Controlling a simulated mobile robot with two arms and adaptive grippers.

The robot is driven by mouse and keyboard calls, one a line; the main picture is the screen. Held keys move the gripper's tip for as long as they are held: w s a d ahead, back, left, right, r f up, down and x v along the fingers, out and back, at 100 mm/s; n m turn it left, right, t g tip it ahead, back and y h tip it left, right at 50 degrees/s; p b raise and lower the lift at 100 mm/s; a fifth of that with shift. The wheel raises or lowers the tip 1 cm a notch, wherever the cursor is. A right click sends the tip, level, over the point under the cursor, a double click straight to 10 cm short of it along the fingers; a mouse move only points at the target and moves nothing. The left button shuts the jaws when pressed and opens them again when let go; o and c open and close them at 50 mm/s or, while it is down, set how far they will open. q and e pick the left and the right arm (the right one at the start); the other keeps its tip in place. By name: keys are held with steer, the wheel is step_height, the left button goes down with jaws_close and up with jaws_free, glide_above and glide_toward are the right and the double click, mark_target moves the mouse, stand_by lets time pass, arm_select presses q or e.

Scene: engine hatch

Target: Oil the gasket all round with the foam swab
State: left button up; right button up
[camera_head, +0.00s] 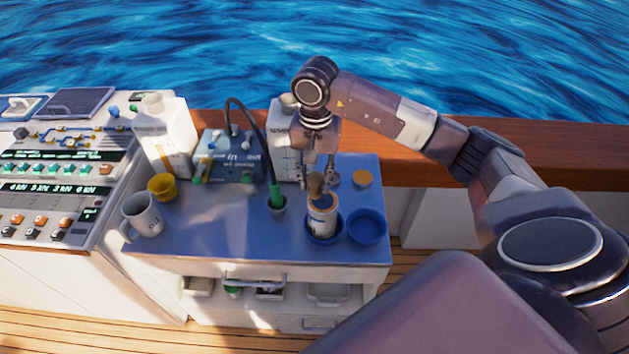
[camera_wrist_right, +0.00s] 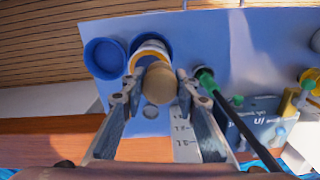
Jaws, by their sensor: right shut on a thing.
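The filter (camera_head: 321,218) is a pale upright cylinder with an orange ring, apparently the gasket (camera_head: 326,203), round its top. It stands in a blue dish (camera_head: 310,240). My right gripper (camera_head: 317,184) points down just behind and above the filter. It is shut on a brown, round-ended thing, which looks like the foam swab (camera_head: 315,185). In the right wrist view the swab (camera_wrist_right: 160,82) covers part of the filter's ring (camera_wrist_right: 149,50). I cannot tell whether swab and ring touch. My left gripper is not in view.
An empty blue dish (camera_head: 367,228) stands right of the filter. An orange-tan lid (camera_head: 361,179) lies behind it. A green-ended hose (camera_head: 277,197) stands left of the filter.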

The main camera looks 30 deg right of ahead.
steer(key=shift+r+p, duration=0.95)
steer(key=shift+r, duration=1.15)
